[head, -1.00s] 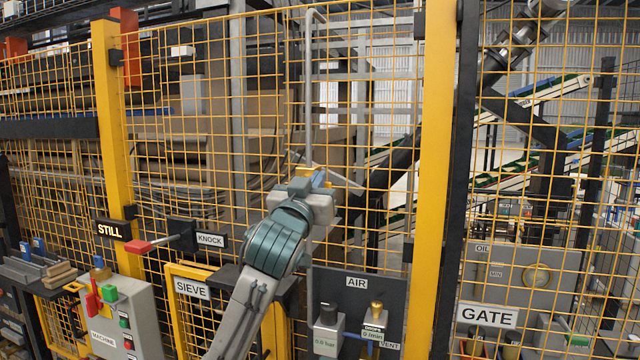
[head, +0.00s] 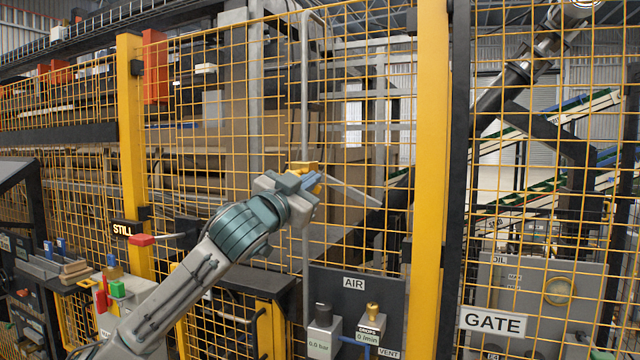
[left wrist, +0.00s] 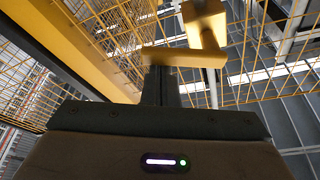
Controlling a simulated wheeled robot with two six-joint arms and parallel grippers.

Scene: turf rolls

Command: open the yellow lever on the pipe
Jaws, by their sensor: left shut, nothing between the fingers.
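A grey vertical pipe (head: 305,90) stands at the fence in the middle of the head view. The yellow lever (head: 304,166) shows as a small yellow block on it. My left gripper (head: 311,183) is at the lever, just below the yellow block, and partly hides it. In the left wrist view the yellow lever (left wrist: 186,57) crosses just beyond the tips of my shut fingers (left wrist: 160,80). I cannot tell whether they touch. A pale grey bar (head: 352,192) extends right from beside the gripper; what it belongs to is unclear. My right gripper is not in view.
A yellow wire fence with a yellow post (head: 430,150) spans the scene. Below are an AIR panel (head: 340,283) with knobs, and a GATE sign (head: 492,321) at right.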

